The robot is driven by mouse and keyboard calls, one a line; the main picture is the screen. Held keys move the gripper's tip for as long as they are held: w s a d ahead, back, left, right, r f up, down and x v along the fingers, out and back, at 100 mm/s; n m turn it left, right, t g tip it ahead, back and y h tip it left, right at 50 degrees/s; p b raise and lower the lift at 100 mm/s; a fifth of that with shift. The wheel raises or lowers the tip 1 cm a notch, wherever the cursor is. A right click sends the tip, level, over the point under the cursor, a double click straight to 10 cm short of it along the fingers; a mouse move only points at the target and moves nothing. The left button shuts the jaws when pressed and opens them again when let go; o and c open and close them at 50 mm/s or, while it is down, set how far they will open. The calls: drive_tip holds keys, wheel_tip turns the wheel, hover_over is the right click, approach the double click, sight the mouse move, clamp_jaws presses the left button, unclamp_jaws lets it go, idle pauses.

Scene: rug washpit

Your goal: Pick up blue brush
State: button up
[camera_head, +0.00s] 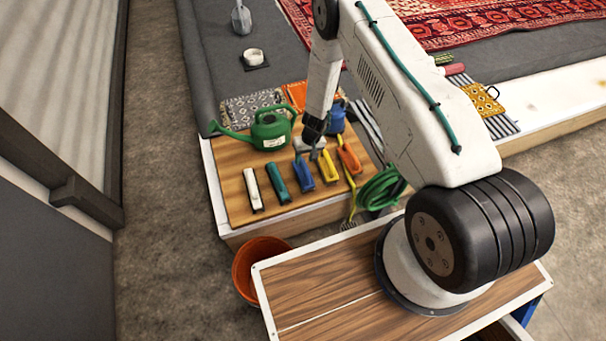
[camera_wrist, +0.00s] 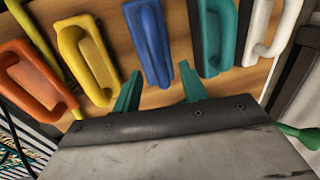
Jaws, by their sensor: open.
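The blue brush (camera_head: 303,173) lies on a wooden-topped bench in the middle of a row of similar brushes. In the wrist view the blue brush (camera_wrist: 148,35) is at the top centre, its near end just in front of the jaws. My gripper (camera_wrist: 161,72) is open, with one teal finger on each side of that near end in the picture. The jaws look empty, and I cannot tell how high they are above the bench. In the head view my gripper (camera_head: 315,152) is over the far end of the row, partly hidden by my arm.
Yellow (camera_head: 327,167) and orange (camera_head: 349,157) brushes lie right of the blue one; teal (camera_head: 278,184) and white (camera_head: 252,190) ones lie left. A green watering can (camera_head: 268,130) stands behind. A coiled green hose (camera_head: 380,188) is at the right, an orange bucket (camera_head: 258,262) in front.

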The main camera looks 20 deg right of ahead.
sight(303, 165)
drive_tip(key=f, duration=0.3)
drive_tip(key=a+f, duration=0.1)
drive_tip(key=f, duration=0.1)
drive_tip(key=shift+s+f, duration=0.25)
clamp_jaws()
drive_tip(key=shift+d, duration=0.1)
drive_tip(key=shift+r, duration=0.1)
drive_tip(key=shift+r, duration=0.55)
wheel_tip(303, 165, up, 3)
drive_tip(key=shift+f, duration=0.2)
drive_tip(key=s+r, duration=0.1)
drive_tip(key=s, duration=1.5)
